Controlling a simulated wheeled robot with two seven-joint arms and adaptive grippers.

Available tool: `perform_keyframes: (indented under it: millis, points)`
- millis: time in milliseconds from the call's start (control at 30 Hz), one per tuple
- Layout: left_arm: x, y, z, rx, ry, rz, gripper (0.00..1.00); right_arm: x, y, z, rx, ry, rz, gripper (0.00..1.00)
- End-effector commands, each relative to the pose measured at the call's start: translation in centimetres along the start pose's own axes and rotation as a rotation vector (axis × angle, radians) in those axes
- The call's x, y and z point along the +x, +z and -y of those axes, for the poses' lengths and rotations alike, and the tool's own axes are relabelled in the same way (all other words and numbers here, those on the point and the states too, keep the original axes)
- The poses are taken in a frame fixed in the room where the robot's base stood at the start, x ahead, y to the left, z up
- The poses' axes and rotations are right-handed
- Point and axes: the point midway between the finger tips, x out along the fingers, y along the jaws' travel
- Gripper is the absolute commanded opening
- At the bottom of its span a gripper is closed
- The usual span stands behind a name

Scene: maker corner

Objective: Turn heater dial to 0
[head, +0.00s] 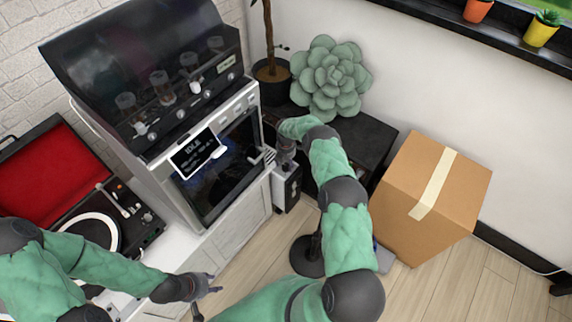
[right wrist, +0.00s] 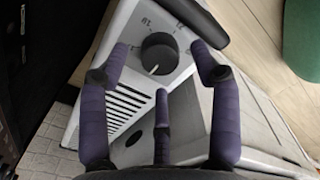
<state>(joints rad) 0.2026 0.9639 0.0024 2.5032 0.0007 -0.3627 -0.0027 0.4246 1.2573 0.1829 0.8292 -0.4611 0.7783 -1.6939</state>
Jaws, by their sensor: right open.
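The heater (head: 292,190) is a small pale unit with dark parts, standing on the floor beside the white cabinet in the head view. In the right wrist view its pale top panel (right wrist: 128,76) carries a round dark dial (right wrist: 157,58) with a white pointer line toward the bottom of the picture. Marks are printed around the dial, too small to read surely. My right gripper (right wrist: 158,62) is open, its purple fingers spread around the dial; contact cannot be told. The right gripper also shows above the heater in the head view (head: 274,156). My left gripper (head: 207,286) is low, away from the heater.
A 3D-printer-like machine with a screen (head: 196,153) stands on the white cabinet (head: 235,232) left of the heater. A red-lined record player (head: 50,175) is further left. A dark cabinet (head: 375,139) and a cardboard box (head: 412,160) stand to the right. Vent slots lie beside the dial.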

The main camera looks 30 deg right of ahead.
Motion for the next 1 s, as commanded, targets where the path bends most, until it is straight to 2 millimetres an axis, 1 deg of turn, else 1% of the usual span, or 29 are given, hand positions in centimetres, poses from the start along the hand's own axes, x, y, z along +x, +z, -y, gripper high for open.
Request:
perform_keyframes:
  millis: [33, 300, 500, 600, 700, 1000]
  points:
    - [0.0, 0.0, 0.0, 0.0, 0.0, 0.0, 0.4, -1.0, 0.1, -0.1, 0.0, 0.002, 0.001, 0.63]
    - [0.0, 0.0, 0.0, 0.0, 0.0, 0.0, 0.4, -5.9, 0.0, -0.1, -0.001, 0.003, 0.001, 0.63]
    - [0.0, 0.0, 0.0, 0.0, 0.0, 0.0, 0.4, -8.9, 0.1, -0.1, -0.001, 0.002, 0.001, 0.63]
    - [0.0, 0.0, 0.0, 0.0, 0.0, 0.0, 0.4, -9.8, 0.0, 0.0, -0.001, 0.001, 0.001, 0.63]
    - [0.0, 0.0, 0.0, 0.0, 0.0, 0.0, 0.4, -10.2, 0.0, 0.0, -0.001, 0.0, 0.0, 0.63]
    - [0.0, 0.0, 0.0, 0.0, 0.0, 0.0, 0.4, -10.4, 0.0, 0.0, -0.001, 0.001, 0.001, 0.63]
